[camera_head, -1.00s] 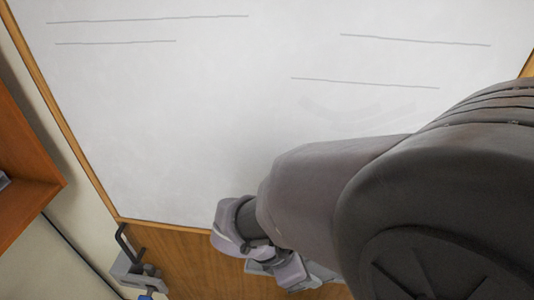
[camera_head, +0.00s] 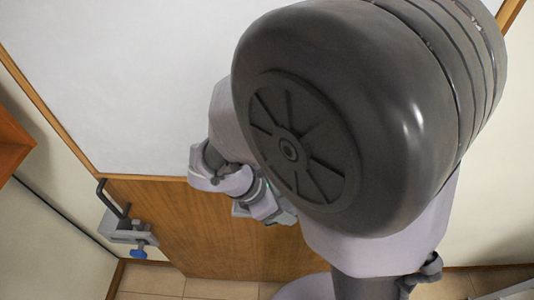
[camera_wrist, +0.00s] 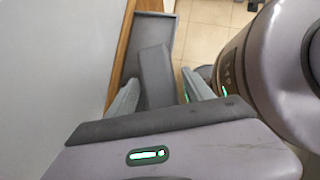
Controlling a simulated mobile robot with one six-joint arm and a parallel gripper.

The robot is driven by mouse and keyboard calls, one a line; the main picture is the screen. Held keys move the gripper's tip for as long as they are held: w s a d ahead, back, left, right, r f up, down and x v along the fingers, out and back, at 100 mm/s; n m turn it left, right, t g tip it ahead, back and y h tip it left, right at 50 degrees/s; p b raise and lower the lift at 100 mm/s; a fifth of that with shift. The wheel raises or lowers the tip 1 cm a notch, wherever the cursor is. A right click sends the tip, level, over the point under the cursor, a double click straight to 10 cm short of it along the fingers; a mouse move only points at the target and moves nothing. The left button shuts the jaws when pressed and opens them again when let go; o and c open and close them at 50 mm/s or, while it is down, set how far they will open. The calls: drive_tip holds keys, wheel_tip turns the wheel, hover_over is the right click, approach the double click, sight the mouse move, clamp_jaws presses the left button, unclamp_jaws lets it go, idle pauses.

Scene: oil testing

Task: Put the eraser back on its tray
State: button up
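A dark grey eraser (camera_wrist: 156,72), block-shaped, shows in the wrist view between the two fingers of my gripper (camera_wrist: 162,78). The fingers stand apart, one on each side of the eraser, with a narrow gap on the right side; contact on the left side is unclear. The dark grey tray (camera_wrist: 151,29) lies just beyond, along the wooden edge of the board. The eraser overlaps the tray's near part at a slight angle; whether it rests on it is hard to tell. In the head view my gripper (camera_head: 265,207) is partly covered by my arm; eraser and tray are hidden.
The whiteboard (camera_head: 110,75) has a wooden frame and a wood panel (camera_head: 215,230) below. A grey clamp bracket with a blue knob (camera_head: 127,228) sits at the panel's left edge. A brown shelf (camera_head: 12,142) is at far left. Tiled floor (camera_head: 220,289) shows below.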

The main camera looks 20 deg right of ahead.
drive_tip(key=shift+r, duration=0.25)
drive_tip(key=w+p+v, duration=0.1)
drive_tip(key=p+v, duration=0.4)
drive_tip(key=v, duration=0.7)
drive_tip(key=s+d+r+m+t+y, duration=0.25)
drive_tip(key=s+r+m+y, duration=0.2)
drive_tip(key=m, duration=0.75)
drive_tip(key=s+d+r+m+t+y, duration=0.1)
drive_tip(key=s+r+m+t+y, duration=0.3)
drive_tip(key=m, duration=0.7)
wheel_tip(320, 180, down, 19)
drive_tip(key=w+g+b, duration=0.1)
drive_tip(key=b, duration=2)
drive_tip(key=shift+a, duration=0.3)
